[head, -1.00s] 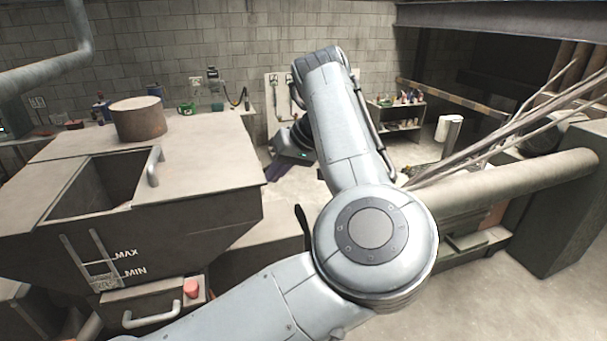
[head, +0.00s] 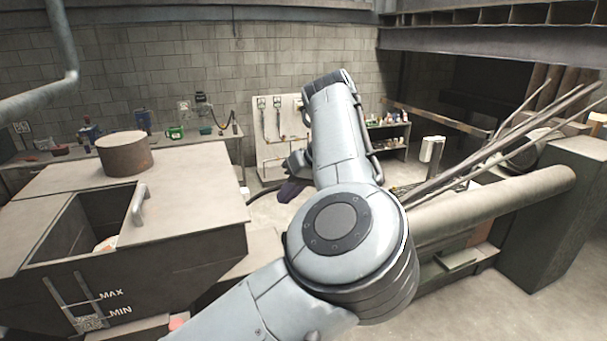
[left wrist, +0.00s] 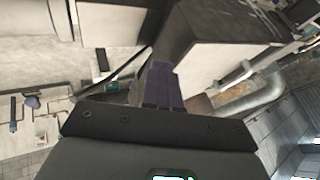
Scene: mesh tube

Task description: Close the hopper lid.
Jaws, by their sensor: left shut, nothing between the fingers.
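The hopper (head: 150,268) stands at the left in the head view, with MAX and MIN marks on its front. Its top opening (head: 75,235) is uncovered, and something pale shows inside. The flat lid (head: 185,190) lies to the right of the opening, with an upright handle (head: 139,205) near the opening's edge. My left gripper (head: 290,190) is right of the hopper, apart from the lid and handle, and partly hidden behind my arm. In the left wrist view its purple fingers (left wrist: 165,85) are together and empty. My right gripper is not in view.
A round drum (head: 124,153) stands on the hopper's top at the back. A bench with small items runs along the back wall. A large horizontal roller (head: 490,205) with long rods above it lies to the right. Open floor (head: 510,300) shows at lower right.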

